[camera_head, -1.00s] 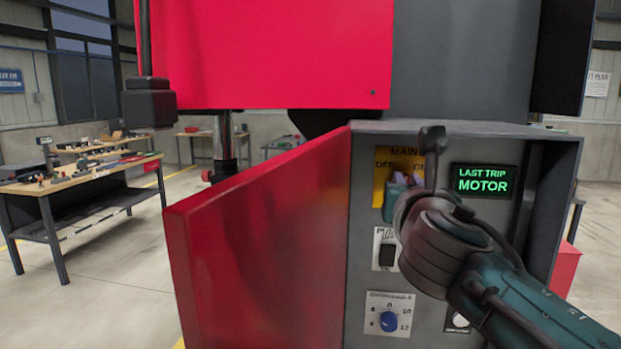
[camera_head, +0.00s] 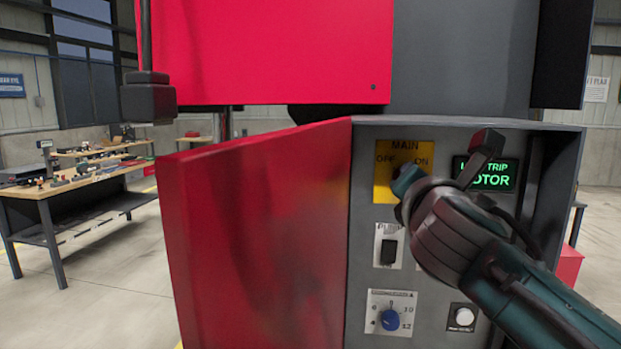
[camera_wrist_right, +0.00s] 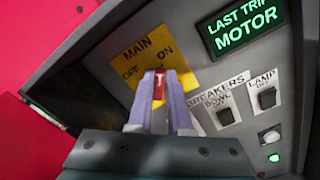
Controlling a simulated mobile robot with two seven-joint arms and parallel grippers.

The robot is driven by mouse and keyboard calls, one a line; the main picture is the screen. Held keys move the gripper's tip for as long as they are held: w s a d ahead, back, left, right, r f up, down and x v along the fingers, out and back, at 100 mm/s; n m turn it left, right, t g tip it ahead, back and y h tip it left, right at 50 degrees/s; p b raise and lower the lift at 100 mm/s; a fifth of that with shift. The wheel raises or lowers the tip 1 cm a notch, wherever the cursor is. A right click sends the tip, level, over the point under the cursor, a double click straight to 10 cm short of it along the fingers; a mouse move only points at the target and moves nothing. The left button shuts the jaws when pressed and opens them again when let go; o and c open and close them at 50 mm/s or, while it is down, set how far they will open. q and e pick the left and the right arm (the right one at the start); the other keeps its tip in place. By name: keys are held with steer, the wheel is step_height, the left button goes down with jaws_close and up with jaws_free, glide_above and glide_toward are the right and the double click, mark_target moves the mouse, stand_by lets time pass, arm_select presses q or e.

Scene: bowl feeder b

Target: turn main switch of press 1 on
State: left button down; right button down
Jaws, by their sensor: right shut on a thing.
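The main switch is on a yellow plate (camera_head: 384,185) marked MAIN, OFF and ON, inside press 1's open control box. The plate also shows in the right wrist view (camera_wrist_right: 130,58). My right gripper (camera_head: 404,184) is at the switch and hides its handle in the head view. In the right wrist view my right gripper (camera_wrist_right: 158,104) is shut on the red switch handle (camera_wrist_right: 159,86), one finger on each side. The handle's visible end leans toward the ON side of the plate. My left gripper is in neither view.
The open red door (camera_head: 260,230) stands left of the panel. A lit display (camera_head: 500,178) reads LAST TRIP MOTOR. Below the plate are a black rocker switch (camera_head: 389,252) and a blue knob (camera_head: 390,319). Breaker switches (camera_wrist_right: 226,117) are close to my right gripper.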

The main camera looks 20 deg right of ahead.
steer(key=shift+m, duration=0.6)
steer(key=shift+d, duration=0.1)
steer(key=c, duration=0.8)
jaws_free()
steer(key=shift+c, duration=0.2)
steer(key=shift+s, duration=0.1)
steer(key=b+v, duration=0.2)
steer(key=v, duration=0.8)
steer(key=shift+f, duration=0.1)
